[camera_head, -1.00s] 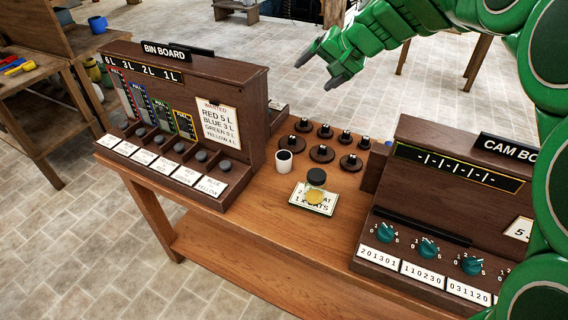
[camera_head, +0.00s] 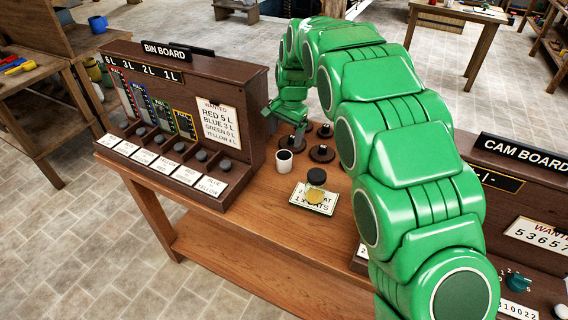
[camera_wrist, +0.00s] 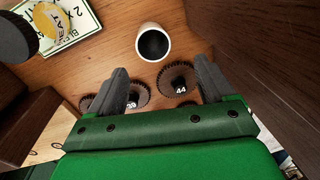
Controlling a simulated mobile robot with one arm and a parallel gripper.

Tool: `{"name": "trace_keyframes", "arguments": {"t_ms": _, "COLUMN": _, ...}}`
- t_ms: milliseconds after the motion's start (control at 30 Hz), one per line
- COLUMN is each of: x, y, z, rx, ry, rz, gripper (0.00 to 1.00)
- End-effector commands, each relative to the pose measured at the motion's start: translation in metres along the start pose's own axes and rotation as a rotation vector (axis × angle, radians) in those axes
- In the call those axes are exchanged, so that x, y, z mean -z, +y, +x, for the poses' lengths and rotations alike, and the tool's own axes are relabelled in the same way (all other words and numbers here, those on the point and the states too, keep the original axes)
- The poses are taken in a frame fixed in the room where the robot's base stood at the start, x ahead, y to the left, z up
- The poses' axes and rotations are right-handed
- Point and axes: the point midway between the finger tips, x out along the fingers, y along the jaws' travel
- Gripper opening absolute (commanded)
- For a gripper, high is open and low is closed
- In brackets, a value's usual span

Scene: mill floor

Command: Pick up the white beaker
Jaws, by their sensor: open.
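The white beaker (camera_head: 284,162) stands upright on the wooden table, between the bin board and the sign card. It has a dark inside. In the wrist view the beaker (camera_wrist: 153,42) is at the top centre, ahead of the fingertips and apart from them. My gripper (camera_wrist: 157,75) is open and empty, with its two grey fingers over the dark gears. In the head view my gripper (camera_head: 284,118) is just behind the beaker, beside the bin board's right end, partly hidden by my own wrist.
The bin board (camera_head: 185,120) stands close on the left. A sign card (camera_head: 314,198) with a yellow disc and a dark round-topped piece (camera_head: 316,177) lies right of the beaker. Dark gears (camera_head: 321,153) sit behind it. The cam board (camera_head: 530,190) is on the right.

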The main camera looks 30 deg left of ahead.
Motion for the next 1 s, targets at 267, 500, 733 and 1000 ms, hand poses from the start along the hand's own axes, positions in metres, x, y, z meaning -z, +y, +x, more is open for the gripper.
{"name": "trace_keyframes", "arguments": {"t_ms": 267, "x": -0.001, "y": 0.004, "z": 0.035, "rx": -0.118, "ry": 0.014, "rz": 0.062, "gripper": 0.82}}
{"name": "trace_keyframes", "arguments": {"t_ms": 500, "x": -0.002, "y": 0.006, "z": 0.053, "rx": -0.126, "ry": 0.014, "rz": 0.067, "gripper": 0.82}}
{"name": "trace_keyframes", "arguments": {"t_ms": 733, "x": -0.003, "y": 0.008, "z": 0.068, "rx": -0.125, "ry": 0.014, "rz": 0.066, "gripper": 0.82}}
{"name": "trace_keyframes", "arguments": {"t_ms": 1000, "x": -0.006, "y": 0.011, "z": 0.101, "rx": -0.125, "ry": 0.013, "rz": 0.068, "gripper": 0.82}}
